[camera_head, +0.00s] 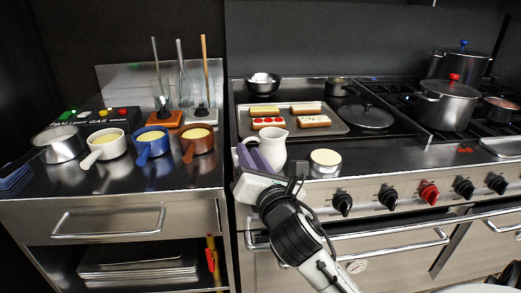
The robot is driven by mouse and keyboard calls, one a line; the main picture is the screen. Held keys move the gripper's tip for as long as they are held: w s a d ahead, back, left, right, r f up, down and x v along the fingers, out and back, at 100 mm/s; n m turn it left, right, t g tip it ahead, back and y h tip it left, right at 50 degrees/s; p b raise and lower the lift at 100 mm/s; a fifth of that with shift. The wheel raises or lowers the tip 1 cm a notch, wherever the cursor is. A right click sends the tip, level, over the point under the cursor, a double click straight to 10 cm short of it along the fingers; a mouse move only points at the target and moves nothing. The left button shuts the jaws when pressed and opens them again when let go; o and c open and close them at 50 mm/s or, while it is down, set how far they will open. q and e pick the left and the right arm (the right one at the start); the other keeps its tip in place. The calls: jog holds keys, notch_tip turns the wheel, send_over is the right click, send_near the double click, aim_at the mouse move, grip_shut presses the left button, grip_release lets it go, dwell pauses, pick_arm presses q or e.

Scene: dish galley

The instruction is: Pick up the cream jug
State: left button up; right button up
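The cream jug (272,149) is a white pitcher standing upright on the dark counter, in front of the baking tray. Its handle points left. My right gripper (249,156) has purple fingers and sits just left of the jug, close to the handle. The fingers overlap the lower handle area in the picture, and I cannot tell whether they touch it or are closed on it. My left gripper is not in view.
A short cream-topped tin (326,163) stands right of the jug. A tray (341,127) with food lies behind it, beside a dark round lid (366,117). Small pans (106,146) stand on the left counter. Stove knobs (343,203) line the front edge.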

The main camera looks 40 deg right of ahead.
jog(key=shift+x, duration=0.95)
jog(key=shift+w+d+r, duration=0.2)
jog(key=shift+w+d, duration=0.15)
jog(key=shift+w, duration=0.3)
jog(key=x, duration=0.5)
jog(key=shift+w+d+f, duration=0.1)
jog(key=shift+w+f, duration=0.05)
jog(key=shift+w, duration=0.25)
grip_shut()
